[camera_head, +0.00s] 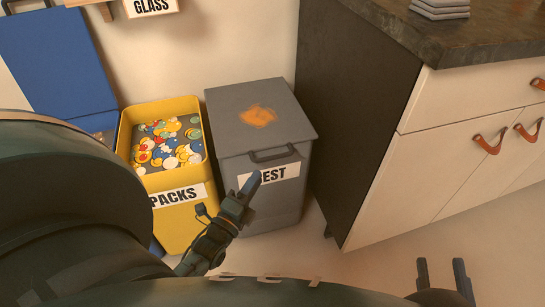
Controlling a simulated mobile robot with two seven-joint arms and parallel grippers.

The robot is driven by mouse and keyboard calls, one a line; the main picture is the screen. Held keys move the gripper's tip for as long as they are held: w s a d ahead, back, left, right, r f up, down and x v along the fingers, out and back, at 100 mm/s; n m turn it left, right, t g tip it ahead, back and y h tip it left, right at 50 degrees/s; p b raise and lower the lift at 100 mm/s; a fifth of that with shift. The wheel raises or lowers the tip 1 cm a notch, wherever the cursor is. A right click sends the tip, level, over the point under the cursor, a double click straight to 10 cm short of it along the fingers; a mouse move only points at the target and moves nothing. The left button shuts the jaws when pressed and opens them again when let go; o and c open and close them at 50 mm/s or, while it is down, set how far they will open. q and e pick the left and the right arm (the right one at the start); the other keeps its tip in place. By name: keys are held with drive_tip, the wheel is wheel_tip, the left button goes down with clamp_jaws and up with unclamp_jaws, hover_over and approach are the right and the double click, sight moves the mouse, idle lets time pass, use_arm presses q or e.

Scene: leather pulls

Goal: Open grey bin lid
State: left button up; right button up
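The grey bin (272,212) stands on the floor between the yellow bin and the cabinet. Its flat grey lid (240,105) is down and shut, with an orange patch on top. A dark handle (274,155) is at the lid's front edge. A white label (285,175) below it is partly hidden by my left gripper. My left gripper (251,184) is in front of the bin, just below the handle; contact cannot be told, and its finger spacing is unclear. My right gripper (441,268) is at the lower right, its two fingers apart and empty, away from the bin.
A yellow bin (190,221) without a lid over it, full of colourful packs, stands left of the grey bin. A blue bin (60,60) is further left. A cabinet with leather pulls (490,143) stands close on the right. The floor (365,262) before it is clear.

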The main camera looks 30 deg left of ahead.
sight(271, 156)
use_arm(q)
drive_tip(key=w, duration=0.3)
drive_tip(key=w+b, duration=0.1)
drive_tip(key=w, duration=0.2)
drive_tip(key=w+r+b, duration=0.1)
drive_tip(key=w, duration=0.2)
drive_tip(key=shift+w+a, duration=0.15)
drive_tip(key=shift+a, duration=0.2)
drive_tip(key=shift+c, duration=0.3)
clamp_jaws()
